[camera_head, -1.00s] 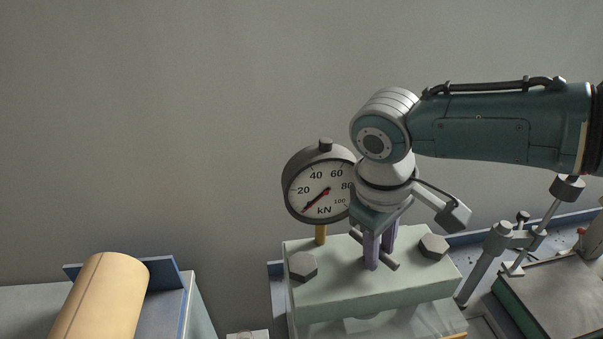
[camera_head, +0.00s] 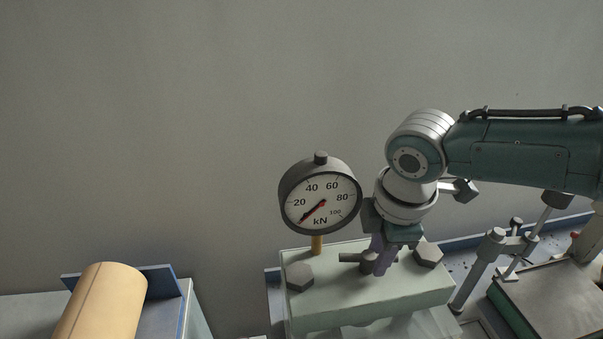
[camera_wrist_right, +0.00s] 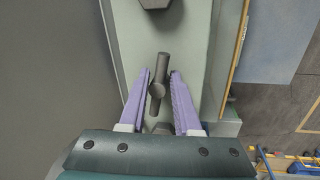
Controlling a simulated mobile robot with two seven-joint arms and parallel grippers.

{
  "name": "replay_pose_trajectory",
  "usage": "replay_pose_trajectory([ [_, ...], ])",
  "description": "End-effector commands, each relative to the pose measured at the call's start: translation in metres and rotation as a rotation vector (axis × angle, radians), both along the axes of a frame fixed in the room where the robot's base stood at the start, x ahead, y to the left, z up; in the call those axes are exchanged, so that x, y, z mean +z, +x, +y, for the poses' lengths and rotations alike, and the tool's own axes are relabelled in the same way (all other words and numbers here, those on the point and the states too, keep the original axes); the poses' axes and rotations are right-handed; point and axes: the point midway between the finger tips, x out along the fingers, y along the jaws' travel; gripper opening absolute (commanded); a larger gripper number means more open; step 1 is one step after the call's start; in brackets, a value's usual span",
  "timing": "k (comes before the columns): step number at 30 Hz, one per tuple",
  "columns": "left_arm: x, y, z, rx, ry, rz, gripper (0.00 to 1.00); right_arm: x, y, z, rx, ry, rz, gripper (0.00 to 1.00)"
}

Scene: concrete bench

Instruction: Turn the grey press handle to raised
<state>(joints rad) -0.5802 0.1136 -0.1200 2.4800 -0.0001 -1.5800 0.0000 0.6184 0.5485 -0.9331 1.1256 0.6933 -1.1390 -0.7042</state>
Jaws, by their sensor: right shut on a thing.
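The grey press handle (camera_head: 352,257) is a short bar with a round hub on top of the pale green press head (camera_head: 330,303). My right gripper (camera_head: 378,262) reaches down to it from above, its purple fingers closed on it. In the right wrist view the handle (camera_wrist_right: 158,88) lies between the two purple fingers of the gripper (camera_wrist_right: 160,82), with its bar running lengthwise between them. In the head view the fingers and wrist hide part of the handle. My left gripper is not in view.
A round kN gauge (camera_head: 320,197) stands just left of the wrist, its red needle at the low end. Dark hex bolts (camera_head: 299,277) sit on the press head. A tan cylinder (camera_head: 100,305) lies at the left. A clamp stand (camera_head: 485,262) is at the right.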

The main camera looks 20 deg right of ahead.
Motion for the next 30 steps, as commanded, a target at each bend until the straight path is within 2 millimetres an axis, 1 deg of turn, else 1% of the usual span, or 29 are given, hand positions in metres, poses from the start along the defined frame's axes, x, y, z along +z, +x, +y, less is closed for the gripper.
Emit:
replay_pose_trajectory([
  [3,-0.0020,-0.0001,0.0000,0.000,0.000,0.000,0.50,-0.0010,0.0010,0.0013,0.064,0.005,-0.002,0.00],
  [10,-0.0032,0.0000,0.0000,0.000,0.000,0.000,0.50,-0.0005,0.0020,0.0010,0.142,0.006,-0.003,0.00],
  [27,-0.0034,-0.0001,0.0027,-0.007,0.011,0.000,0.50,0.0002,0.0020,0.0023,0.167,0.008,-0.002,0.00],
  [28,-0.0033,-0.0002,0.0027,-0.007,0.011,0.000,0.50,0.0002,0.0020,0.0024,0.167,0.008,-0.002,0.33],
  [30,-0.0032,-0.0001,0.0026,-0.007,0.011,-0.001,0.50,0.0002,0.0019,0.0021,0.167,0.008,0.000,0.41],
])
